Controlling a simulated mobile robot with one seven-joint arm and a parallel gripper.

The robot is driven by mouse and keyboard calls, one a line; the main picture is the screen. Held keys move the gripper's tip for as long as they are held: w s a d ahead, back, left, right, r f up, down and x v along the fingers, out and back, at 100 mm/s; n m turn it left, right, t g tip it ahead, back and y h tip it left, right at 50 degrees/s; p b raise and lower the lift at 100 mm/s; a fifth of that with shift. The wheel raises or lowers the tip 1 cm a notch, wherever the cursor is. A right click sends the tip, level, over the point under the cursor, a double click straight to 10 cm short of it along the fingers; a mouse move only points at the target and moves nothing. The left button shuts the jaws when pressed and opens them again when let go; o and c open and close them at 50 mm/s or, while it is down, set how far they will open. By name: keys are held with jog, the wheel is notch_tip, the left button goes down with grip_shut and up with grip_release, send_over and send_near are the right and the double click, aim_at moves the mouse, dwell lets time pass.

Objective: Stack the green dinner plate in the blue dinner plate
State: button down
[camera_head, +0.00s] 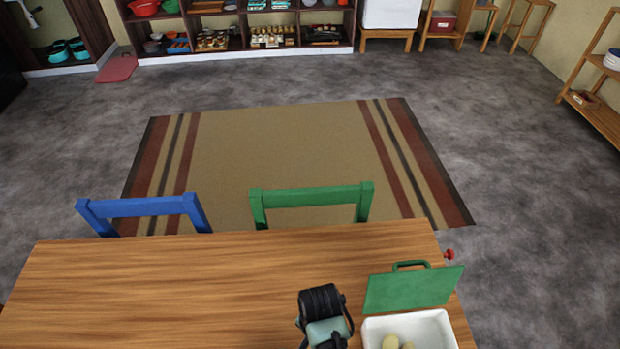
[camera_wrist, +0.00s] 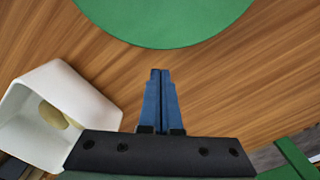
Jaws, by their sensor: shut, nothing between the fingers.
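A green round plate (camera_wrist: 165,18) lies on the wooden table at the top of the wrist view, cut off by the frame edge. My gripper (camera_wrist: 161,73) shows its two blue fingers side by side, shut with nothing between them. The fingertips point toward the plate's near rim, and bare wood shows between them and the plate. The height of the fingers above the table is hard to tell. The green plate is not visible in the head view. No blue plate shows in either view.
A white bin (camera_head: 438,327) holding pale yellowish items stands at the table's right; it also shows in the wrist view (camera_wrist: 82,92). A green board (camera_head: 412,289) is beside it. Blue (camera_head: 140,207) and green (camera_head: 312,197) chairs stand beyond the table (camera_head: 170,285), whose left part is clear.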

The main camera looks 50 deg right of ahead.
jog(key=shift+a+r, duration=0.1)
jog(key=shift+a, duration=1.2)
jog(key=shift+a+r+p, duration=0.1)
jog(key=shift+p, duration=0.25)
jog(key=shift+a+r+p, duration=0.1)
jog(key=shift+a+p, duration=0.6)
jog(key=shift+a, duration=0.15)
jog(key=shift+f, duration=0.2)
